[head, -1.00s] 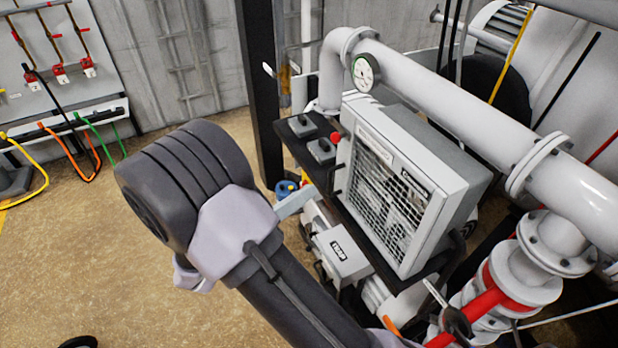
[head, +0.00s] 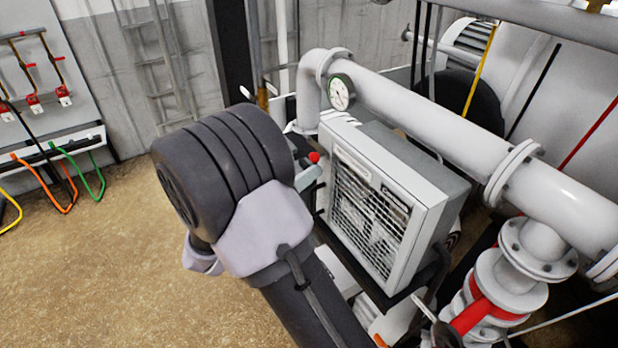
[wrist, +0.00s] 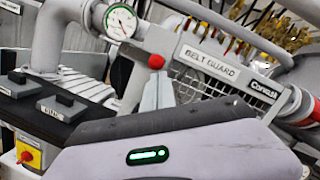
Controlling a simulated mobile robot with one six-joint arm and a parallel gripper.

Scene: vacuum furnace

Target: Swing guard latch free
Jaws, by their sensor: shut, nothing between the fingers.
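The belt guard (head: 372,215) is a grey box with a mesh front. Its "BELT GUARD" label (wrist: 208,66) shows in the wrist view. A red knob (head: 314,157), likely the guard latch's, sits at the guard's upper left edge; it also shows in the wrist view (wrist: 156,61). The rest of the latch is mostly hidden. My gripper (head: 312,174) is shut and empty, close below the knob in the head view. In the wrist view its grey fingers (wrist: 158,90) point up just below the knob. I cannot tell whether they touch it.
A large grey pipe (head: 430,100) with a pressure gauge (head: 341,92) runs above and behind the guard. In the wrist view, dark switch boxes (wrist: 62,106) and a yellow-and-red switch (wrist: 28,154) lie at left. Open floor (head: 100,260) is at left.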

